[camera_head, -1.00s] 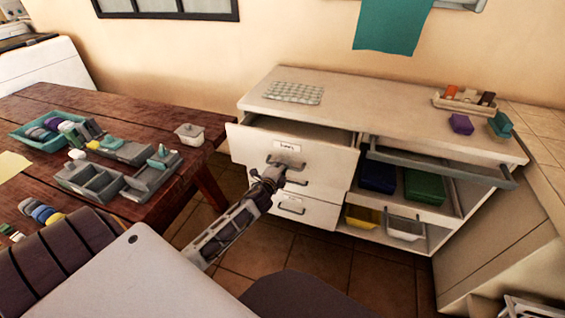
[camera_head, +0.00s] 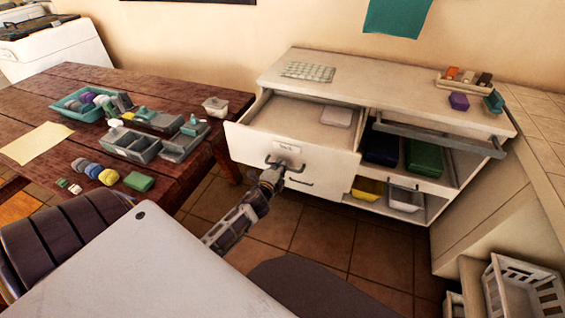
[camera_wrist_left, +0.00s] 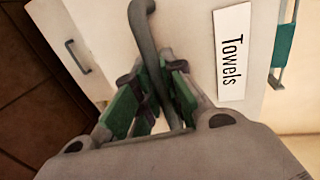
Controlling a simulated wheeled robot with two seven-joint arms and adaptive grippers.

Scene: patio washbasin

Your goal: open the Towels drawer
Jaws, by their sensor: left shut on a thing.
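The Towels drawer (camera_head: 290,152) is the top drawer of the white cabinet and stands pulled out. Its inside shows, with a pale block (camera_head: 337,116) toward the right. Its label (camera_wrist_left: 234,52) reads "Towels" in the left wrist view. My left gripper (camera_head: 271,176) is at the drawer front, shut on the grey bar handle (camera_wrist_left: 145,30). In the left wrist view the handle runs between the green-padded fingers (camera_wrist_left: 152,98). My right gripper is not in view.
An open-fronted shelf with a grey rail (camera_head: 438,138) and colored bins is right of the drawers. A wooden table (camera_head: 85,82) with trays stands at left. A white basket (camera_head: 522,290) is at lower right. Tiled floor (camera_head: 330,238) is clear before the cabinet.

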